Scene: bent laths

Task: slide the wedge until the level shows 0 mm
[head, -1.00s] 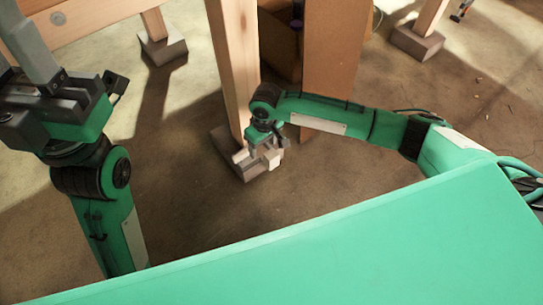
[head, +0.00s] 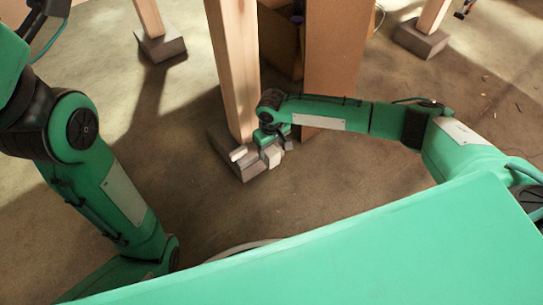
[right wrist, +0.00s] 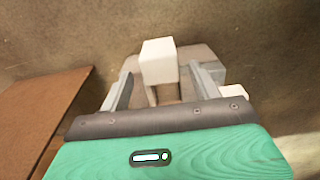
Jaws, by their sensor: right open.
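The wooden post (head: 234,72) stands on a grey block (head: 225,152) on the floor. My right gripper (head: 271,154) is low at the near right side of this foot. In the right wrist view its two grey fingers (right wrist: 163,85) are open on either side of a pale block (right wrist: 159,62), with gaps at both sides. I take this block as the end of the wedge; its slope is hidden. A second pale piece (head: 238,154) shows at the left of the gripper, and one shows at the right in the wrist view (right wrist: 232,95). I see no level readout. My left gripper is outside the picture.
A brown board (head: 332,70) stands upright right behind my right arm, with a dark box (head: 279,38) beside it. Other posts stand on grey blocks (head: 160,46) and (head: 420,38) at the back. The floor left of the post is clear.

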